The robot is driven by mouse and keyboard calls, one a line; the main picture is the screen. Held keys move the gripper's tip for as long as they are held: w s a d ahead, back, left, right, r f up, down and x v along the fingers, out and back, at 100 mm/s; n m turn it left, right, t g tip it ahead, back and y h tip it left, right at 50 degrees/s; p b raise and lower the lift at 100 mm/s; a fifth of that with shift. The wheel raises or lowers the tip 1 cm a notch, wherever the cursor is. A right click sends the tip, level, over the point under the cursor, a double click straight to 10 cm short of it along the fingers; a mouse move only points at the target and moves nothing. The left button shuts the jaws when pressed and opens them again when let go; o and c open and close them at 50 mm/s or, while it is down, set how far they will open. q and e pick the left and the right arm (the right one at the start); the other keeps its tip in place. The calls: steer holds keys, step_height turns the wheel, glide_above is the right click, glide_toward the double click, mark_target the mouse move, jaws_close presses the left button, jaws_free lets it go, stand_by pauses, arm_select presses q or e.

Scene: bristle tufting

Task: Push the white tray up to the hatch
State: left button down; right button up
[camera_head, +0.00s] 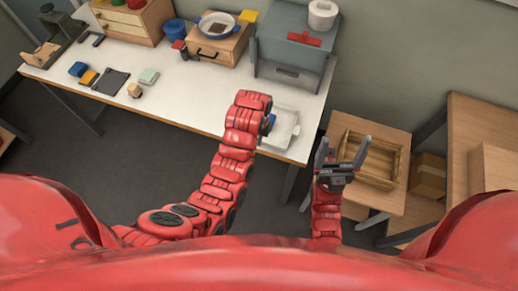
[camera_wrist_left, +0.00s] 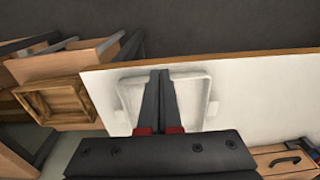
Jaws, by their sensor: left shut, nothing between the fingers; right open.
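The white tray (camera_head: 287,130) lies on the white table near its front right edge, partly hidden by my left arm in the head view. It also shows in the left wrist view (camera_wrist_left: 205,98). My left gripper (camera_wrist_left: 160,73) is shut and empty, its fingers over the tray; I cannot tell whether they touch it. The grey machine (camera_head: 272,45) stands behind the tray, with a dark hatch opening (camera_head: 286,73) low on its front. A gap of bare table lies between tray and machine. My right gripper (camera_head: 341,152) is open and empty, near the wooden crate.
The wooden crate (camera_head: 389,146) sits on a lower side table (camera_head: 394,198) to the right. A wooden drawer box (camera_head: 208,55) with a pan stands left of the machine. Small blocks and a dark plate (camera_head: 111,82) lie farther left. The table's middle is clear.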

arm_select(q)
steer(key=shift+w+d+f+b, duration=0.15)
steer(key=shift+w+f+b, duration=0.35)
steer(key=shift+f, duration=1.2)
steer(key=shift+w+d+f+b, duration=0.15)
steer(key=shift+w+f, duration=0.5)
steer(key=shift+f, duration=1)
steer(key=shift+w+d+f+b, duration=0.1)
steer(key=shift+w+f+b, duration=0.4)
steer(key=shift+f, duration=1.2)
steer(key=shift+w, duration=0.15)
